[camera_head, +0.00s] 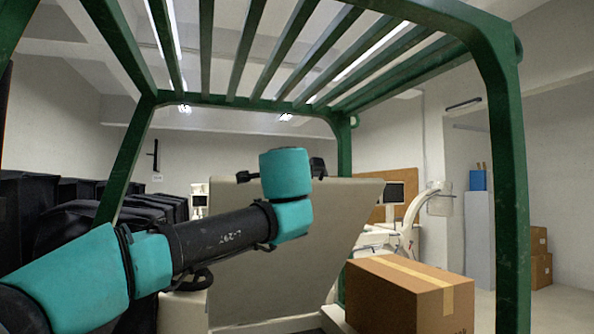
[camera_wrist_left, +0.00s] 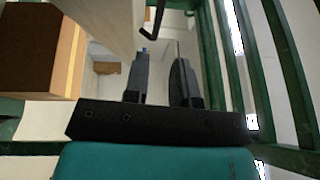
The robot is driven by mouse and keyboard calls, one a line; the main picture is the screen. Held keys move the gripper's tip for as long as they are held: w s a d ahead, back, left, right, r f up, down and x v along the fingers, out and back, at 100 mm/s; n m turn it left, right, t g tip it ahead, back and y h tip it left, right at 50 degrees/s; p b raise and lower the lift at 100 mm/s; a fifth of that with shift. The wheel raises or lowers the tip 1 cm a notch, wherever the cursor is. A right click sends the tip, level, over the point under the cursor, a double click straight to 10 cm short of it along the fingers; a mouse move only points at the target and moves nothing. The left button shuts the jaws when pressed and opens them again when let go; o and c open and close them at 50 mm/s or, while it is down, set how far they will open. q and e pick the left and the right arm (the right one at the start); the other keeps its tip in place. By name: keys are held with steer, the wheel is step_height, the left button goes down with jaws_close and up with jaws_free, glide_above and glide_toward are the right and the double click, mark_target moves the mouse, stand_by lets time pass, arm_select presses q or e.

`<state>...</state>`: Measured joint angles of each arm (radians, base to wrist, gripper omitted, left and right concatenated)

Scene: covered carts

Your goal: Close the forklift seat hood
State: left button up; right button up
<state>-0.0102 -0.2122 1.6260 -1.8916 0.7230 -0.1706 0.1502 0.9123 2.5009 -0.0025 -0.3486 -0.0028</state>
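The seat hood (camera_head: 345,215) is a large beige panel standing raised and tilted in the middle of the head view, inside the green frame. My left arm comes in from the left across its front. My left gripper is mostly hidden behind its teal wrist in the head view, near the hood's top edge. In the left wrist view the left gripper (camera_wrist_left: 160,75) has its two dark fingers apart, with nothing visible between them. The hood (camera_wrist_left: 112,22) shows there as a pale panel beyond the fingers and to the left; contact cannot be told. My right gripper is out of view.
The green overhead guard (camera_head: 507,150) surrounds the hood with posts and roof bars. A taped cardboard box (camera_head: 385,295) sits at the lower right. A black steering wheel (camera_head: 192,281) is partly hidden below my arm. Dark covered carts (camera_head: 75,225) stand at the left.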

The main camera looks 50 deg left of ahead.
arm_select(q)
steer(key=x, duration=1.5)
steer(key=shift+w+a, duration=0.2)
jaws_close()
